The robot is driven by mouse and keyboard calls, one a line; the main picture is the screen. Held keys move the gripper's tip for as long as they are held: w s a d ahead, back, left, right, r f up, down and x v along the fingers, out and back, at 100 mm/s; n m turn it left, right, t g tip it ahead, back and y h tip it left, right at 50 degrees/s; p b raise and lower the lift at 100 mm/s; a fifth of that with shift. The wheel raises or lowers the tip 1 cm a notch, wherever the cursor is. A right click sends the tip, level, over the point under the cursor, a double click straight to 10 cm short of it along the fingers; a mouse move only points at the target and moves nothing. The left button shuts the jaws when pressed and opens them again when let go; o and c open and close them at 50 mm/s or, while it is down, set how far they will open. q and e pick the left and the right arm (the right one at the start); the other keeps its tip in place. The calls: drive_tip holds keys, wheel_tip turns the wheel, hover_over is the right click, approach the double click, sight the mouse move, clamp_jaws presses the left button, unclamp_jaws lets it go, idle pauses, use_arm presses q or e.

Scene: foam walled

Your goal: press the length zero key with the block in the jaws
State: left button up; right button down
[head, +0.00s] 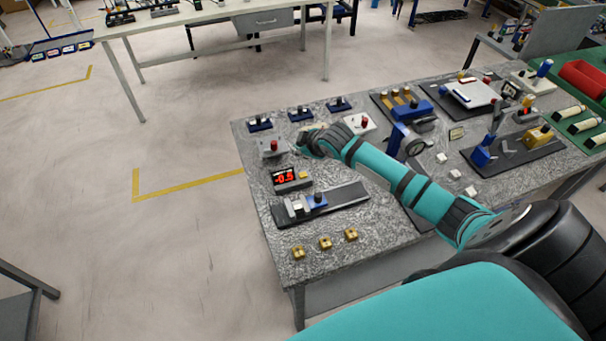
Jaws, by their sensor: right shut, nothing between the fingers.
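The length gauge (350,206) is a dark rail with silver jaws and a blue slide, lying on the granite table. A pale block (298,208) seems to sit at its jaws; the exact contact is too small to tell. Behind it stands a dark display box (286,180) with red digits, apparently a negative value. A yellow key (304,175) shows at its right side. My right gripper (304,142) is shut and empty, behind and above the display, beside a grey box with a red knob (273,146). Its fingertips are small and partly hidden. My left gripper is out of view.
Three brass blocks (325,243) lie along the front. Small blue fixtures (300,114) line the back edge. A second red-knob box (360,123), a dial gauge stand (405,140) and other fixtures stand right, near my forearm. Open floor lies left.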

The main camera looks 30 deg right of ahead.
drive_tip(key=b, duration=0.8)
hover_over(301, 176)
wheel_tip(301, 176, down, 8)
drive_tip(key=shift+w+d, duration=0.1)
drive_tip(key=shift+w, duration=0.05)
drive_tip(key=shift+f, duration=0.4)
idle(0.7)
drive_tip(key=shift+f, duration=0.4)
